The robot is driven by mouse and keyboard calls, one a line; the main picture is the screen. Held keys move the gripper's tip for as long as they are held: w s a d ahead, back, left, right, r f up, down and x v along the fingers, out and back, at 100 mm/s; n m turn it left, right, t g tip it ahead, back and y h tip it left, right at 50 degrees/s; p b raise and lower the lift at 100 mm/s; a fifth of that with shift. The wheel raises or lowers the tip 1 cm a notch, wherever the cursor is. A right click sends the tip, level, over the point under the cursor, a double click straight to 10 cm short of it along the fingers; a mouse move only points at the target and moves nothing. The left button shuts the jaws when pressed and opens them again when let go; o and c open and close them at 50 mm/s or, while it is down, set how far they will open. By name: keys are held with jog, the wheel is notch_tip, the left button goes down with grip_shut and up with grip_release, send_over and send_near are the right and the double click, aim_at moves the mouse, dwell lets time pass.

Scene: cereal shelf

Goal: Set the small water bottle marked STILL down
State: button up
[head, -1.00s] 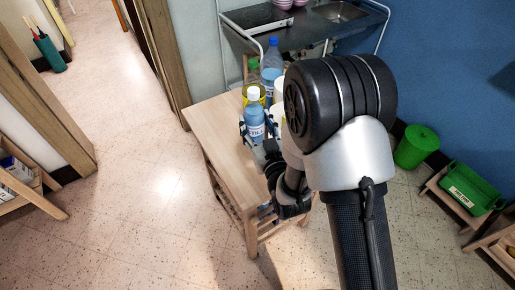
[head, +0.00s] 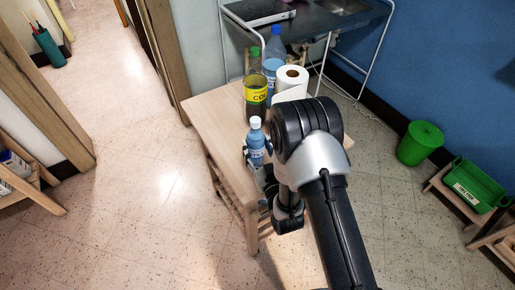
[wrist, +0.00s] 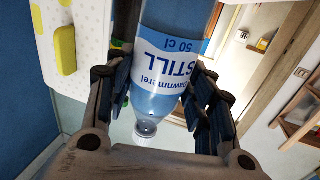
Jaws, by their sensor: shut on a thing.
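The small water bottle (head: 256,145) is blue with a white cap and stands upright over the near part of the wooden table (head: 205,110). In the wrist view the bottle (wrist: 165,65) shows its label reading STILL and 50 cl, with the cap toward the bottom of the picture. My gripper (head: 258,163) is shut on the bottle, with a dark finger pad on each side of it in the wrist view. The bottle's base is hidden, and I cannot tell whether it touches the tabletop.
A yellow-labelled bottle (head: 255,95), a large blue water bottle (head: 273,60) and a paper roll (head: 292,78) stand at the table's back. Left of my gripper the tabletop is bare. A sink unit (head: 310,25) is behind. A green bin (head: 419,143) stands right.

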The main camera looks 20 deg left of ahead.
jog(key=shift+r, duration=0.2)
jog(key=shift+f+b, duration=0.25)
jog(key=shift+b, duration=0.05)
jog(key=o, duration=1.4)
jog(key=shift+r, duration=0.15)
